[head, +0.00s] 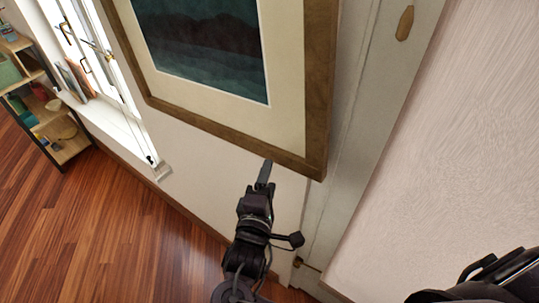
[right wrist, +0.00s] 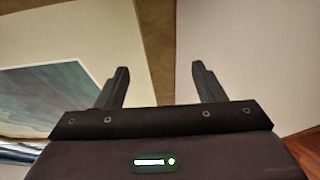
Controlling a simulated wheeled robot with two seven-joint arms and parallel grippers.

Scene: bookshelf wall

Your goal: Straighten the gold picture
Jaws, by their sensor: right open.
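The gold picture has a brown-gold wooden frame (head: 231,135), a cream mat and a dark blue-green landscape. It hangs on the wall at the top middle of the head view, its top cut off. Its right edge does not run parallel to the door trim beside it, so it looks tilted. My right gripper (head: 266,170) is just below the frame's bottom edge, towards the lower right corner. In the right wrist view, my right gripper (right wrist: 158,78) is open, with the frame (right wrist: 157,30) showing between its fingers. I cannot tell whether they touch it. My left gripper is not in view.
A white door trim (head: 345,170) stands right of the picture, with bare wall (head: 460,150) beyond. A window (head: 105,65) with a white sill is at left, and a shelf unit (head: 62,135) at far left. The wooden floor (head: 100,220) is open at lower left.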

